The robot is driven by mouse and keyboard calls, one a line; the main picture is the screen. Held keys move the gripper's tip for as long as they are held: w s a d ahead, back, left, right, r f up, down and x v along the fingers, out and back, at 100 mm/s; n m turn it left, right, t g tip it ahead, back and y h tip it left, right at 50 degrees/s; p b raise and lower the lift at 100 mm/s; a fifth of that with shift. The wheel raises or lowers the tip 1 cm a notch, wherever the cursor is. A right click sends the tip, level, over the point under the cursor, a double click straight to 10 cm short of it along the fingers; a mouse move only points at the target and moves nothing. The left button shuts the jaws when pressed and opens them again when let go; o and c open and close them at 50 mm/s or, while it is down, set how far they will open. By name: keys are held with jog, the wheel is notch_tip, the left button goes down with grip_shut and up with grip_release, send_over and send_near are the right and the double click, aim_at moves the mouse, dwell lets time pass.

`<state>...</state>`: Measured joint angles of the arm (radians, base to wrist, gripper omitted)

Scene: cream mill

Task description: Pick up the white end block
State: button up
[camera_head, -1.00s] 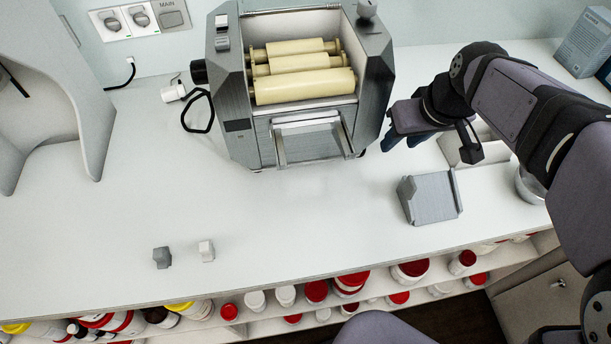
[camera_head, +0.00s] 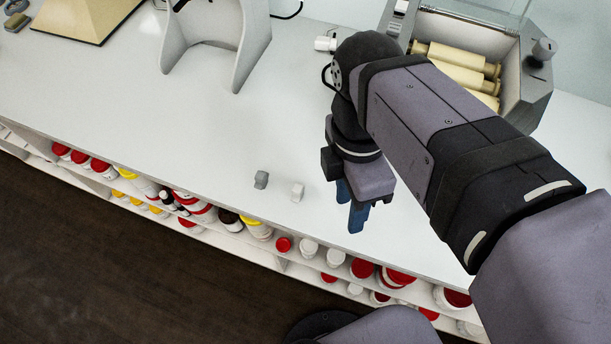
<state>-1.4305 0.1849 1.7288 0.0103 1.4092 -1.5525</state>
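The white end block (camera_head: 298,192) stands on the white counter near its front edge. A grey block (camera_head: 261,179) stands a little to its left, apart from it. My gripper (camera_head: 357,216) points down to the right of the white block, with blue fingers. A gap shows between the two fingers, and nothing is seen between them. The gripper is apart from both blocks. Its height above the counter is hard to tell.
The mill with cream rollers (camera_head: 455,68) stands at the back right, partly hidden behind my arm. A grey-white stand (camera_head: 213,45) is at the back left. Shelves with jars (camera_head: 283,244) lie below the counter's front edge. The counter left of the blocks is clear.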

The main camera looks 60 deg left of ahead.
aim_at(298, 188)
jog(key=s+a+n, duration=0.1)
jog(key=a+n, duration=0.2)
jog(key=s+a+f+n+y+b, duration=0.1)
jog(key=s+a+n, duration=0.1)
jog(key=a+n, duration=0.2)
jog(key=s+a+f+n+y+b, duration=0.1)
jog(key=s+a+n, duration=0.1)
jog(key=a+n, duration=0.1)
jog(key=shift+a+f+n, duration=0.15)
jog(key=shift+n, duration=0.25)
jog(key=shift+f+p, duration=0.5)
jog(key=shift+f, duration=3.2)
grip_shut()
